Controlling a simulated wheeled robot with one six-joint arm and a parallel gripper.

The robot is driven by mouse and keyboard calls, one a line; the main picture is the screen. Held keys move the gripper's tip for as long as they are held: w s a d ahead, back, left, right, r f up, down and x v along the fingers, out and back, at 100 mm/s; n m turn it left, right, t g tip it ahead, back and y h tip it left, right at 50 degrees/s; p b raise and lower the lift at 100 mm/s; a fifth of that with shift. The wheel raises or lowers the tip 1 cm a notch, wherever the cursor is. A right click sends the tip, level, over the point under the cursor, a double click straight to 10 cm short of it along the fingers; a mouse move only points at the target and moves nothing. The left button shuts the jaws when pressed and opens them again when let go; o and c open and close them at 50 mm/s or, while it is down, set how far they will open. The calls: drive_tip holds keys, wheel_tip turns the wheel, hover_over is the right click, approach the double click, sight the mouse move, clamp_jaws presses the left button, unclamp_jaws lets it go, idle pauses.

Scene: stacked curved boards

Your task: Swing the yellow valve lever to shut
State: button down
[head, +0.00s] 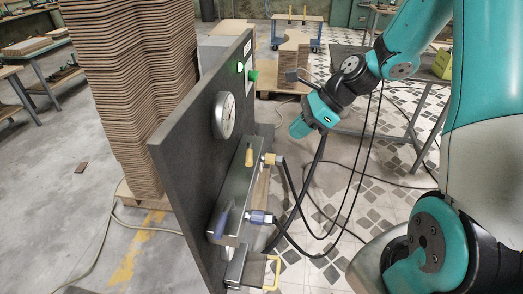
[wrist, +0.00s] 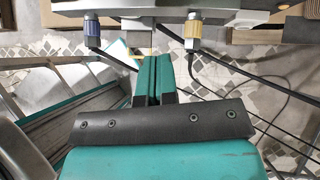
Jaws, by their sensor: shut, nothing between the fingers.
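The yellow valve lever (head: 248,155) stands roughly upright on the upper end of a metal manifold (head: 236,190) fixed to a dark upright panel. A blue lever (head: 223,219) sits lower on the same manifold. My gripper (head: 298,130) is to the right of the yellow lever, apart from it. In the wrist view my gripper's teal fingers (wrist: 154,68) are together and empty, pointing toward the manifold's edge (wrist: 150,15). The yellow lever cannot be made out in the wrist view.
A yellow hose fitting (head: 272,159) and a blue one (head: 260,217) stick out of the manifold, with black hoses hanging from them. The panel (head: 185,150) carries a gauge (head: 224,115) and a green button (head: 253,77). Stacked curved boards (head: 130,90) stand behind it.

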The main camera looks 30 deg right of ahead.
sight(249, 156)
drive_tip(key=w+a+f+p, duration=0.2)
drive_tip(key=w+a+f, duration=0.1)
drive_tip(key=a+f, duration=0.3)
drive_tip(key=shift+w+a+f, duration=0.3)
drive_tip(key=shift+w+a, duration=0.05)
drive_tip(key=shift+a, duration=0.6)
drive_tip(key=shift+a+p, duration=0.15)
drive_tip(key=shift+p, duration=0.2)
